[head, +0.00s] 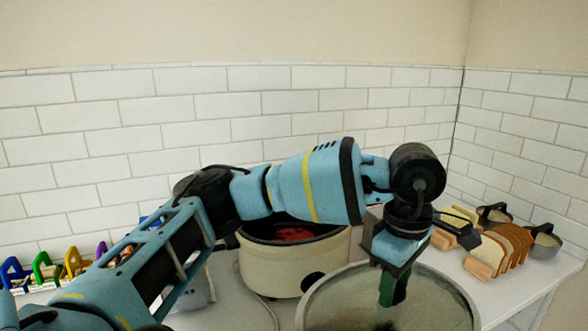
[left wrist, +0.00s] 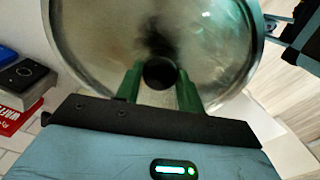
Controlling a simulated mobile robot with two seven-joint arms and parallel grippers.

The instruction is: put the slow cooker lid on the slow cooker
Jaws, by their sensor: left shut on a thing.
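The slow cooker (head: 270,266) is a cream pot with a dark rim and a black knob on its front. It stands on the white counter, open at the top, with something red inside. My left arm hides part of its rim. The slow cooker lid (head: 345,300) is a round, see-through disc with a light rim, in front and to the right of the cooker. My left gripper (head: 393,290) points down and is shut on the lid's black knob. In the left wrist view the green fingers sit on either side of the knob (left wrist: 160,73), with the lid (left wrist: 100,50) filling the view. My right gripper is not in view.
Bread slices in a rack (head: 507,245) and dark-handled containers (head: 546,241) stand at the right. Coloured letter-like objects (head: 45,268) stand at the far left. A tiled wall (head: 250,110) closes the back. A red box (left wrist: 12,118) shows in the left wrist view.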

